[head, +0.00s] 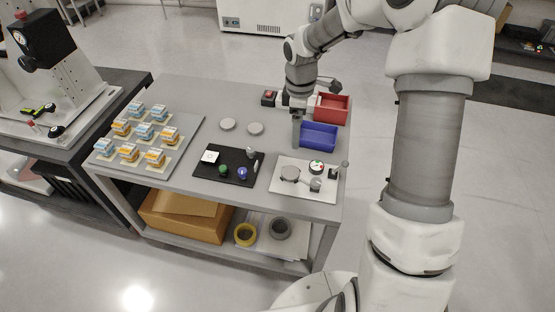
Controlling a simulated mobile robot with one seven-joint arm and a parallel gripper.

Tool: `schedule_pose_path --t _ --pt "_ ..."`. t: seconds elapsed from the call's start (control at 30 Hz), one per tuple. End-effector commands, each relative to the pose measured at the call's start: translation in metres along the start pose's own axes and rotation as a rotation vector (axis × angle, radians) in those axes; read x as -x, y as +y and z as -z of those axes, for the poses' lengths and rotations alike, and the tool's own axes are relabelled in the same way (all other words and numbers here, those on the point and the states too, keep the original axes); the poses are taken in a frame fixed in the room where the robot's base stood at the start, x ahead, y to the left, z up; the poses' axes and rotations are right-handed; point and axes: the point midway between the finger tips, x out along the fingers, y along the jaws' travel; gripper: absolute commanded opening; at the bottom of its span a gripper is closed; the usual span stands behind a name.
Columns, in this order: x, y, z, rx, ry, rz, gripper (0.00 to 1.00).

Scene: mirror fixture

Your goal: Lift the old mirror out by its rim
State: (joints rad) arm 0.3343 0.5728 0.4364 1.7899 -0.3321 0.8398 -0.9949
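A white base plate (275,187) lies at the front right of the grey table. A round grey disc (290,174), which looks like the mirror in its fixture, sits on its left part. Beside the disc are a small grey knob (316,184) and a round part with green and red marks (317,167). My gripper (297,144) points down above the table, behind the disc in the picture and apart from it. Its fingers appear as one narrow grey shape, so their opening is hidden. I see nothing held in it.
A blue bin (319,136) and a red bin (333,108) stand right of my gripper. Two pale discs (228,124) (255,128) lie on the table. Several small boxes stand on a grey tray (186,150) at left.

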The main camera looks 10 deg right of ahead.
Motion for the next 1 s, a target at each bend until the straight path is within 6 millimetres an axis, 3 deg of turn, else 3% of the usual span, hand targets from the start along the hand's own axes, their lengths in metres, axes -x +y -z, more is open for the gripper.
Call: schedule_pose_path --t 0.27,0.7,1.0 --pt "-0.027 0.004 0.002 0.035 0.01 0.019 1.0" --pt "-0.117 0.002 0.003 0.033 0.01 0.018 1.0" --pt "-0.139 0.002 0.004 0.033 0.01 0.016 1.0"
